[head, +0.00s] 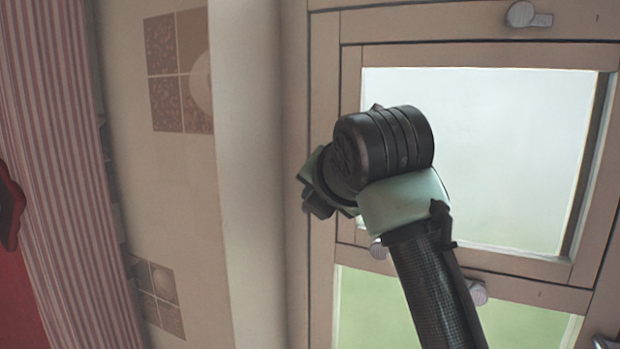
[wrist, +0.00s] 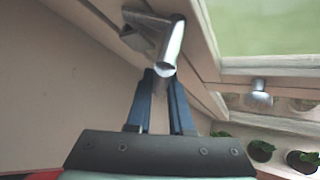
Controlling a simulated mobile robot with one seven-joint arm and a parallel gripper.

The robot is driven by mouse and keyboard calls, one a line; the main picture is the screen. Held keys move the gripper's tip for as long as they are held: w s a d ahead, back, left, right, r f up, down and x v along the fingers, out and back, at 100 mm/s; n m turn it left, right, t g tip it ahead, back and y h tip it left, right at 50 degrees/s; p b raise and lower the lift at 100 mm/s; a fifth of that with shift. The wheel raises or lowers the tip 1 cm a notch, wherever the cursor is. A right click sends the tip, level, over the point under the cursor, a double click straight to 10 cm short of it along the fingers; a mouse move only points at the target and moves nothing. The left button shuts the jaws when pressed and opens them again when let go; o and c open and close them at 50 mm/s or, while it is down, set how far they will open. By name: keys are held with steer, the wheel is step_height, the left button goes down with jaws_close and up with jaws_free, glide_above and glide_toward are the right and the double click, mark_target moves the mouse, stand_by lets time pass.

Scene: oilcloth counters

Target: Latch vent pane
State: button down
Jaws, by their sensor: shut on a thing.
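The vent pane (head: 480,150) is the upper window pane in the head view, set in a beige wooden frame (head: 470,57). Whether it sits flush cannot be told. In the wrist view a silver metal handle (wrist: 169,45) on a bracket juts from the frame. My gripper (wrist: 163,76) has its two blue fingers closed at the end of this handle. In the head view my arm covers the left side of the vent frame and hides the gripper's fingertips and the held handle.
In the wrist view, another knob (wrist: 258,95) and potted plants (wrist: 262,150) stand at the right. A striped curtain (head: 60,180) hangs at the left.

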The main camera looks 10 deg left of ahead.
steer(key=shift+s+d+f+n+g+h+p, duration=0.1)
steer(key=shift+d+f+n+g+h+p, duration=0.15)
steer(key=shift+d+n+h+p, duration=0.5)
steer(key=shift+s+d+f+n+g+h+p, duration=0.15)
steer(key=shift+d+n+g+h+p, duration=0.2)
steer(key=shift+h+p, duration=0.75)
steer(key=shift+s+d+f+n+g+h+p, duration=0.15)
steer(key=shift+d+n+g+h+p, duration=0.15)
steer(key=shift+d+n+h+p, duration=0.45)
steer(key=shift+a+h, duration=0.1)
steer(key=shift+h, duration=0.2)
steer(key=c, duration=0.8)
jaws_free()
steer(key=b+v, duration=0.4)
steer(key=v, duration=0.9)
